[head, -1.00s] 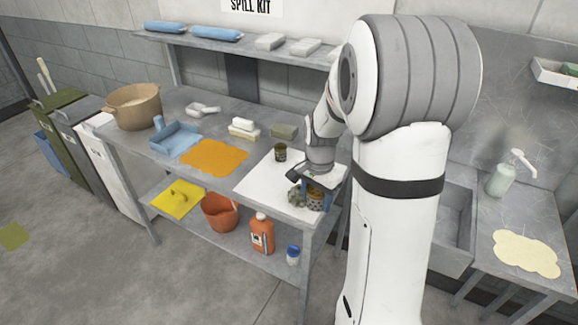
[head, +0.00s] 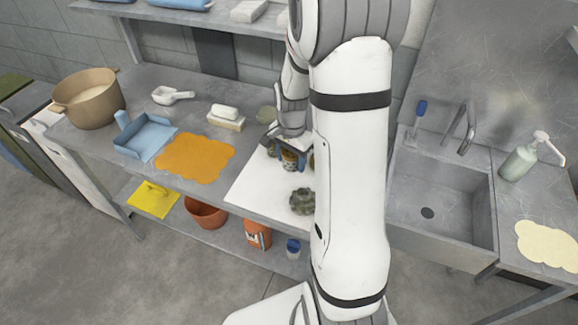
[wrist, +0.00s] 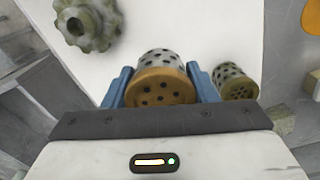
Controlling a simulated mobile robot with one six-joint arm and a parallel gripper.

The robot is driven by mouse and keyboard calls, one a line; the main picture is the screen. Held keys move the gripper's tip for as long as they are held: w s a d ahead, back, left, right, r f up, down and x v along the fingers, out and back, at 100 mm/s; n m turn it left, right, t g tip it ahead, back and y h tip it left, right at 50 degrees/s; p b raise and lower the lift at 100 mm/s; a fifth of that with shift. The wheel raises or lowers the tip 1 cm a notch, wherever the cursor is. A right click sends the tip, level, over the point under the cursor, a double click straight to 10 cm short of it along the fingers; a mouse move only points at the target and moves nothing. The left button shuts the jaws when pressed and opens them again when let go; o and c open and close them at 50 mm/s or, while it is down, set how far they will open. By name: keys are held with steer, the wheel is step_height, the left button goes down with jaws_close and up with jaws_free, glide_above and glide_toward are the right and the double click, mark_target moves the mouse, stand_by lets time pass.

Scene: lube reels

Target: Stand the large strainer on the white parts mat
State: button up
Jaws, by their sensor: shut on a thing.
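The large strainer (wrist: 160,87), a perforated metal cylinder with a brass-coloured holed end, is between the blue fingers of my gripper (wrist: 161,88). In the head view the strainer (head: 289,160) shows below my gripper (head: 291,158), over the back part of the white parts mat (head: 250,192). I cannot tell whether its base touches the mat. A smaller strainer (wrist: 236,83) stands close to the right finger in the wrist view, apart from it. In the head view this smaller one is partly hidden by my gripper.
A green-grey knobbed part (head: 302,202) sits on the mat's front right. An orange cloth (head: 196,157), a blue dustpan (head: 145,137) and a white block (head: 225,113) lie left of the mat. A sink (head: 440,210) is to the right. The mat's front left is clear.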

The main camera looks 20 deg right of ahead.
mark_target(291, 177)
steer(key=shift+f, duration=2.3)
steer(key=shift+f, duration=0.15)
steer(key=o, duration=1.1)
steer(key=shift+c, duration=0.2)
